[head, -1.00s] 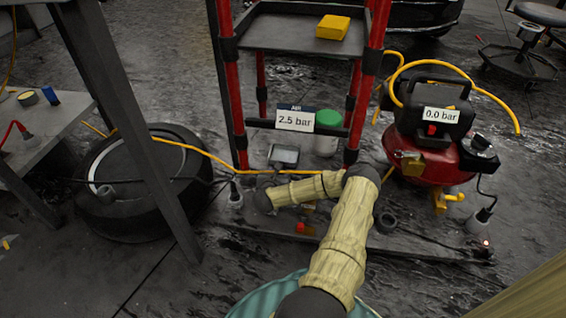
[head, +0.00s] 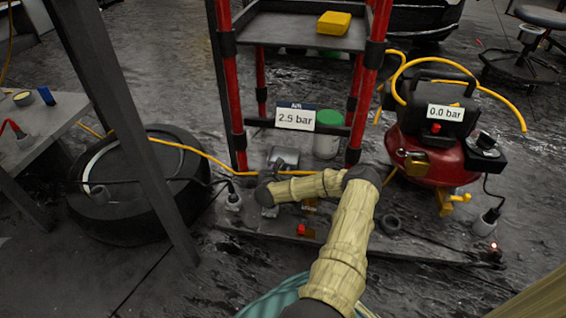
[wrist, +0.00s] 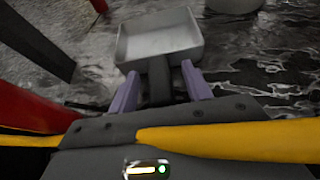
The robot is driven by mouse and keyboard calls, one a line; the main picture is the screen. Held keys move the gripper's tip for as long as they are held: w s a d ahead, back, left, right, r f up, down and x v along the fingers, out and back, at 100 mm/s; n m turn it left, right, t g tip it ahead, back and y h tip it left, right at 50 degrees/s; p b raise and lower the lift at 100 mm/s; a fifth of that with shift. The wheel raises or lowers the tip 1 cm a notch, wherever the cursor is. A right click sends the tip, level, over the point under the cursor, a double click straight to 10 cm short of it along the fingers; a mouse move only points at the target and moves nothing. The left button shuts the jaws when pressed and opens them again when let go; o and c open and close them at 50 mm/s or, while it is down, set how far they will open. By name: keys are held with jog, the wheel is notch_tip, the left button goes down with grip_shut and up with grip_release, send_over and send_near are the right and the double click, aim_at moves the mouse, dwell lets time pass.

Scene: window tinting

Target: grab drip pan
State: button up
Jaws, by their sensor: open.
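The drip pan is a shallow grey rectangular tray (wrist: 160,38) with a short dark handle, straight ahead in the wrist view. In the head view the pan (head: 284,157) sits low inside the red-posted cart, below the 2.5 bar sign. My gripper (wrist: 160,80) is open, its two purple fingers on either side of the pan's handle. I cannot tell whether either finger touches it. In the head view my arm reaches in from the bottom, and its forearm hides the gripper's fingers.
The red cart posts (head: 231,85) flank the opening. A yellow hose (head: 190,150) crosses at low height. A green-lidded white tub (head: 327,140) stands right of the pan. A red compressor (head: 440,155) is farther right, and a black tyre (head: 130,215) is left.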

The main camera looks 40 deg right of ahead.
grip_shut()
jog(key=shift+r, duration=0.1)
notch_tip(320, 180, up, 10)
jog(key=p, duration=0.8)
dwell(0.3)
